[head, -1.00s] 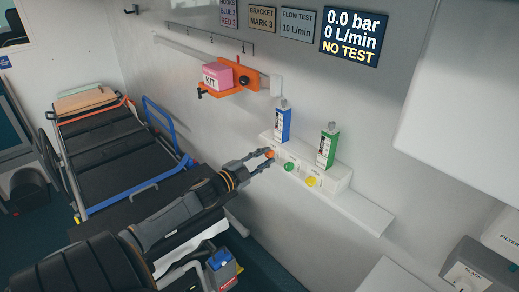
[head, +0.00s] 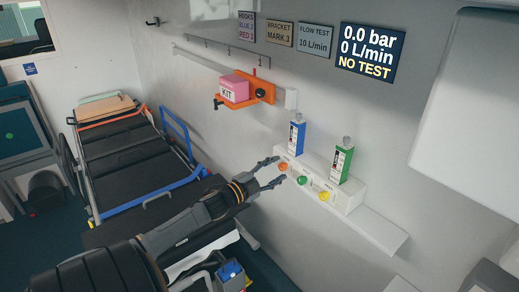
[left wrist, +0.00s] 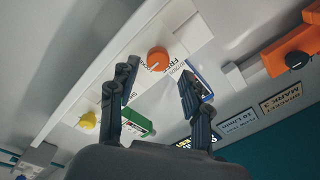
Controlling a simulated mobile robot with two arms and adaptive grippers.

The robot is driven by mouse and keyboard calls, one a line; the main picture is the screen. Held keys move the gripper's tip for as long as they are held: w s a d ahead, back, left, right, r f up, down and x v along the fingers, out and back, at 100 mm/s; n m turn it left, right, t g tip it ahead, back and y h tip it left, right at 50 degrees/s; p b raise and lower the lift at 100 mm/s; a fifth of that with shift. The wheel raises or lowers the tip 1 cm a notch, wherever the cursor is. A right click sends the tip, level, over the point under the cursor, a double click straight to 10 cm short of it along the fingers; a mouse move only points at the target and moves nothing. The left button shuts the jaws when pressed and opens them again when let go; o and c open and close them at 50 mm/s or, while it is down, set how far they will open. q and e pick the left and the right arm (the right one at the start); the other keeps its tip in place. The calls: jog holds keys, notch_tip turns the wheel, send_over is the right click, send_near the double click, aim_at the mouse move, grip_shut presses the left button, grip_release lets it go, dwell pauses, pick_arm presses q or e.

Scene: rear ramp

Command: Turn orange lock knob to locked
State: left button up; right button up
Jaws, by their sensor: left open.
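My right gripper is not in view.
A blue bottle (head: 297,135) and a green bottle (head: 342,162) stand behind the knobs. An orange bracket (head: 262,88) holds a pink KIT box (head: 234,88) on the wall. The wall display (head: 369,53) reads NO TEST. A stretcher (head: 125,155) stands at left.

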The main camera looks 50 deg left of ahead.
pick_arm(q)
jog(key=s+a, duration=0.1)
jog(key=s, duration=1)
jog(key=shift+s, duration=0.25)
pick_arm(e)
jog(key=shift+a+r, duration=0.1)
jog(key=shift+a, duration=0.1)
pick_arm(q)
jog(key=shift+a+f, duration=0.15)
